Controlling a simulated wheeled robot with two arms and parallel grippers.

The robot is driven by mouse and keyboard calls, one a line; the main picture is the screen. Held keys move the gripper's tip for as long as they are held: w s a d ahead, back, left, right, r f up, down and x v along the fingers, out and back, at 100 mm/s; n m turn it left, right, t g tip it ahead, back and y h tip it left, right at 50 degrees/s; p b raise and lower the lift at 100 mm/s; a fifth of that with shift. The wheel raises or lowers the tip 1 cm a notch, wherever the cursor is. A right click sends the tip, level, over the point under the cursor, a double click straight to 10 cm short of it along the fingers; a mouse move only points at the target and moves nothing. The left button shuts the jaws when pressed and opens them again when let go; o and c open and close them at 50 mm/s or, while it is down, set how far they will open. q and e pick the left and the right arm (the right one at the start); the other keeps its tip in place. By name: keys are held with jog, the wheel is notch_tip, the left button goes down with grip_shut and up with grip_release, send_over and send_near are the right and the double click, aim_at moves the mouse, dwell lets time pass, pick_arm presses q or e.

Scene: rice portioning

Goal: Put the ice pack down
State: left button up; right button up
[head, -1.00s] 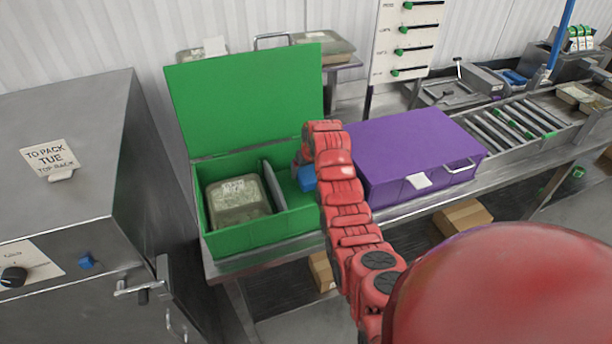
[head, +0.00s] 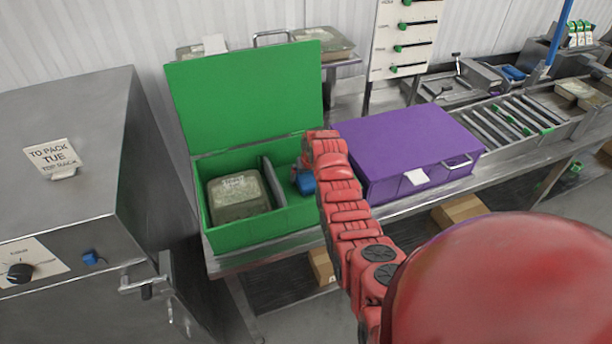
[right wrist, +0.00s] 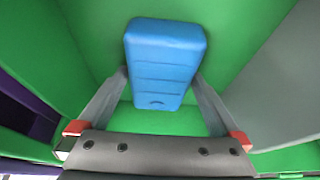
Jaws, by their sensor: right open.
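The blue ice pack (head: 307,184) is inside the right compartment of the open green box (head: 262,232), right of the grey divider (head: 273,181). In the right wrist view the ice pack (right wrist: 165,62) lies between the two grey fingers of my right gripper (right wrist: 160,80), which are spread open on either side of it. I cannot tell whether a finger still touches it. In the head view my red right arm hides part of the gripper and the compartment's right side. My left gripper is not in view.
A lidded food container (head: 239,195) fills the box's left compartment. The green lid (head: 245,95) stands open at the back. A closed purple box (head: 410,145) sits close on the right, before a roller conveyor (head: 510,120). A steel cabinet (head: 65,115) stands at left.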

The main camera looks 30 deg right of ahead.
jog(key=shift+r, duration=0.25)
jog(key=shift+s, duration=0.1)
jog(key=shift+b+v, duration=0.4)
jog(key=shift+v, duration=0.35)
jog(key=b+v, duration=0.2)
jog(key=v, duration=0.4)
jog(key=shift+s+r+b, duration=0.1)
jog(key=shift+r+b, duration=0.2)
jog(key=shift+r, duration=0.1)
jog(key=p+v, duration=0.1)
jog(key=v, duration=0.2)
jog(key=shift+s+r, duration=0.15)
